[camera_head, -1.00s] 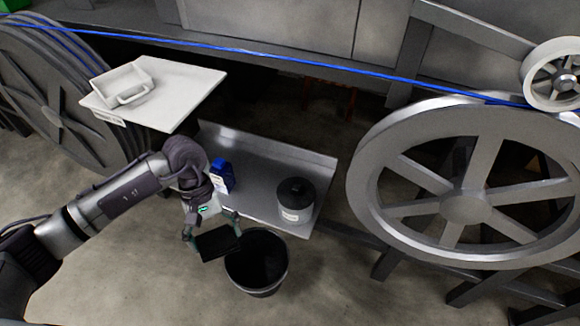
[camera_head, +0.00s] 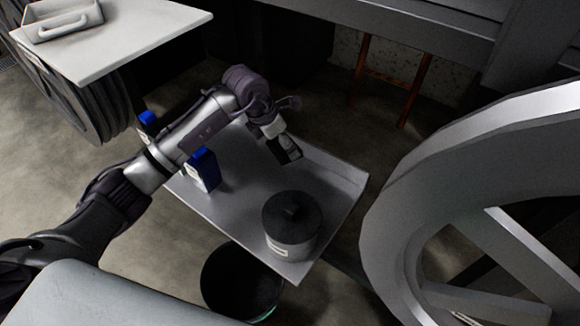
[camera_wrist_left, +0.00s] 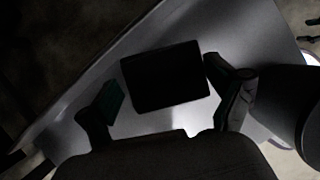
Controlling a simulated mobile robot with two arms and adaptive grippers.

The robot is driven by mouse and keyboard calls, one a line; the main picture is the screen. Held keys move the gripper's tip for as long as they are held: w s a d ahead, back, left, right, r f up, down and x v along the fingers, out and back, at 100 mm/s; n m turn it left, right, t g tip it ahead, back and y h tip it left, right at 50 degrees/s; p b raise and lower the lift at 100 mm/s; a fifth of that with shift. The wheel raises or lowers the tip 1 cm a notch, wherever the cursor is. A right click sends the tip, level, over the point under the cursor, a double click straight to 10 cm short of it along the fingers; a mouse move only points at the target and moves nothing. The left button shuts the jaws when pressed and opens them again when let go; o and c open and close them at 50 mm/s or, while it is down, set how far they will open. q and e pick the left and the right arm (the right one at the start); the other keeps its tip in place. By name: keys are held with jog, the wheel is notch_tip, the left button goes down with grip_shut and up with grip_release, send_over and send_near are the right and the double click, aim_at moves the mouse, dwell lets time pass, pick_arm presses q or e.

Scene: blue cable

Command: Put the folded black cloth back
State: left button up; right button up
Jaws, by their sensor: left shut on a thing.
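The folded black cloth (camera_wrist_left: 165,77) is a dark, flat rectangle between the fingers of my left gripper in the left wrist view. My left gripper (camera_wrist_left: 162,80) is shut on it, over the grey metal tray-like shelf (camera_wrist_left: 172,20). In the head view my left gripper (camera_head: 287,154) is above the back part of the shelf (camera_head: 240,160), behind the black lidded canister. The cloth is hard to make out there against the dark fingers. I cannot tell whether it touches the shelf. My right gripper is not in view.
The black lidded canister (camera_head: 291,225) stands at the shelf's front right. A blue container (camera_head: 204,169) stands on its left. A black bucket (camera_head: 235,283) is on the floor in front. A white table (camera_head: 130,35) with a white tray and a large grey wheel (camera_head: 415,205) flank the shelf.

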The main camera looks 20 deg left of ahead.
aim_at(279, 147)
pick_arm(q)
jog(key=f, duration=0.3)
jog(key=shift+s+f, duration=0.2)
notch_tip(279, 147, down, 4)
jog(key=shift+f+b, duration=0.25)
jog(key=shift+b, duration=0.15)
jog(key=shift+w+f, duration=0.1)
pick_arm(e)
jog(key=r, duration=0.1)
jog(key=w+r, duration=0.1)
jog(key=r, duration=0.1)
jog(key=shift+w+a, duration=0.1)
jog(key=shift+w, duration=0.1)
pick_arm(q)
jog(key=shift+f, duration=0.1)
jog(key=o, duration=0.8)
jog(key=shift+c, duration=0.2)
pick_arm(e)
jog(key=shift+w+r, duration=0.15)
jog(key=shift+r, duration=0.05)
